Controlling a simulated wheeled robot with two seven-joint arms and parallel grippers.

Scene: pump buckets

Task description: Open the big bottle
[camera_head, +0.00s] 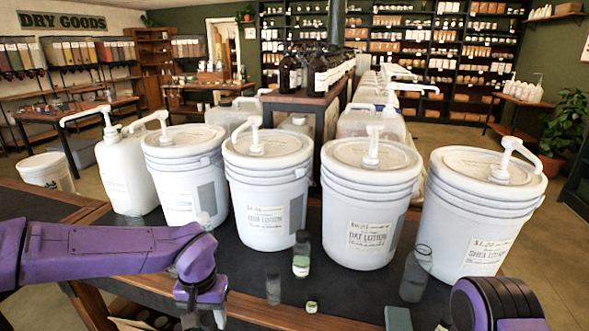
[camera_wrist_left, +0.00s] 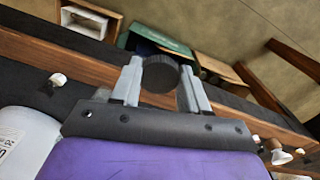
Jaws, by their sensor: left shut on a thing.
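My left gripper (camera_head: 206,317) hangs at the bottom of the head view, in front of the table's near side, its tips partly cut off. In the left wrist view its two grey fingers (camera_wrist_left: 160,88) are closed on a dark round thing (camera_wrist_left: 160,66), seen end on. I cannot tell whether this is a cap or a whole bottle. A larger clear bottle (camera_head: 416,276) stands upright at the right of the table. A smaller bottle with a dark cap and white label (camera_head: 301,256) stands upright near the middle. My right gripper is out of view.
White pump buckets (camera_head: 268,210) line the table (camera_head: 240,300) behind the bottles. A small clear container (camera_head: 273,287) and a tiny light jar (camera_head: 311,304) stand near the front edge. A dark box (camera_head: 398,319) is at the bottom. My right arm (camera_head: 497,303) is at lower right.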

